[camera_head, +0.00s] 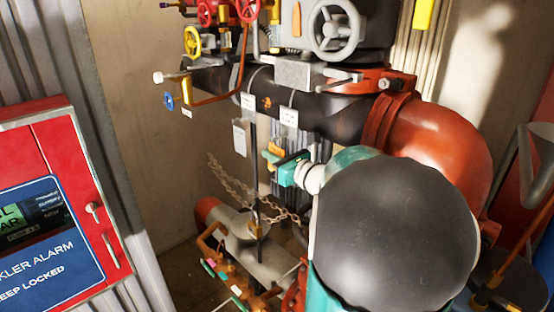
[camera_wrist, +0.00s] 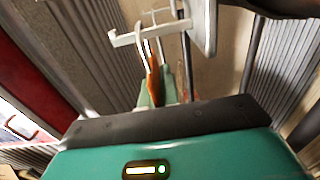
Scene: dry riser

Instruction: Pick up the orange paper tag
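The orange paper tag (camera_wrist: 154,82) hangs from a white hook-like wire (camera_wrist: 140,40) in the wrist view and is seen as a narrow orange strip. My gripper (camera_wrist: 158,84) has its two teal fingers on either side of the tag, with a narrow gap between them; contact on both sides is not clear. In the head view the orange tag (camera_head: 275,147) shows small beside the teal fingertips of my gripper (camera_head: 271,153). My dark round arm link and wrist hide part of the pipes behind.
A grey pipe (camera_head: 335,115) with white tags (camera_head: 289,116) runs behind my gripper. A grey plate (camera_head: 241,137) and chain (camera_head: 235,185) hang to the left. A red alarm cabinet (camera_head: 60,150) stands far left, and a large red pipe elbow (camera_head: 440,140) lies right. Another orange tag (camera_head: 296,19) hangs above.

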